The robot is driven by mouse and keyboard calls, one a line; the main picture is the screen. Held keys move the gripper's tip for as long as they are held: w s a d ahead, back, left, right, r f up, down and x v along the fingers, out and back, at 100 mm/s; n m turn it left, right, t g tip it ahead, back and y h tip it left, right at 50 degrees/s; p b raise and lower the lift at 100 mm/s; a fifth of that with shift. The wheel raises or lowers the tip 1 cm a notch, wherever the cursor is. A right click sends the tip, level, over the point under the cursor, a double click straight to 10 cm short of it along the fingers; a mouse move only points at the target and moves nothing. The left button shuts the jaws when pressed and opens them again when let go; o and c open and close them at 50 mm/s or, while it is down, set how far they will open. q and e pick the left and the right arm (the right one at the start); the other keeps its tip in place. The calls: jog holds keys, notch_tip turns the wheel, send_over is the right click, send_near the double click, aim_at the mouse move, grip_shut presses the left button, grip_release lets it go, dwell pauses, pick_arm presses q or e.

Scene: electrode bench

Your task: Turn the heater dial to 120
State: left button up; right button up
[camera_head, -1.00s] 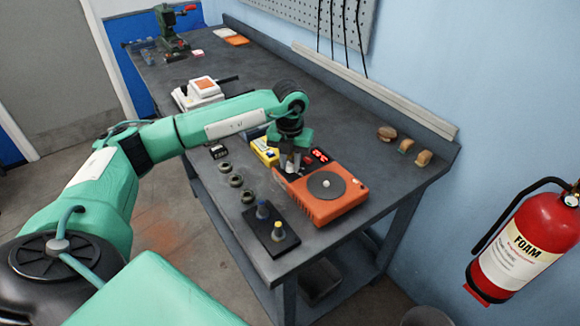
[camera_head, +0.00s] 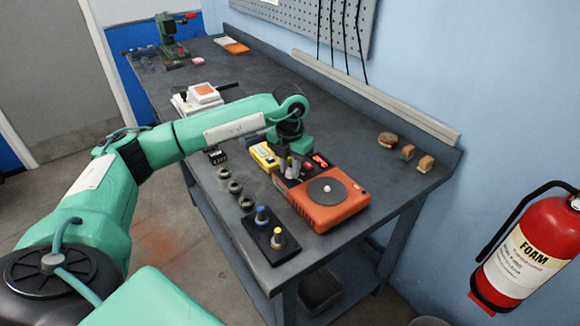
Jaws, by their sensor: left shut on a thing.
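The orange heater (camera_head: 335,211) stands near the front end of the dark bench, with a dark round plate (camera_head: 322,191) on top. A small red lit display (camera_head: 320,160) is on its far control panel; its digits are too small to read. My left gripper (camera_head: 292,170) points down over that panel, to the left of the display. It is shut on the heater dial, which is mostly hidden by the fingers. The dial's setting cannot be read. My right gripper is not in view.
A yellow meter (camera_head: 263,155) lies close to the left of my gripper. Several dark rings (camera_head: 235,187) and a black stand (camera_head: 270,243) with two knobbed pieces line the left edge. Bench space behind the heater (camera_head: 350,130) is clear.

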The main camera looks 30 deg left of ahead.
aim_at(290, 170)
pick_arm(q)
jog(key=o, duration=1)
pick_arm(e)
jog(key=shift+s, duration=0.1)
pick_arm(q)
jog(key=shift+r, duration=0.1)
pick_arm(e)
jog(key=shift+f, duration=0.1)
pick_arm(q)
jog(key=shift+r, duration=0.35)
notch_tip(290, 170, up, 13)
jog(key=shift+b, duration=0.85)
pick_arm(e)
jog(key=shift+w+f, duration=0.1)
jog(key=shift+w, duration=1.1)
pick_arm(q)
jog(key=shift+f, duration=0.15)
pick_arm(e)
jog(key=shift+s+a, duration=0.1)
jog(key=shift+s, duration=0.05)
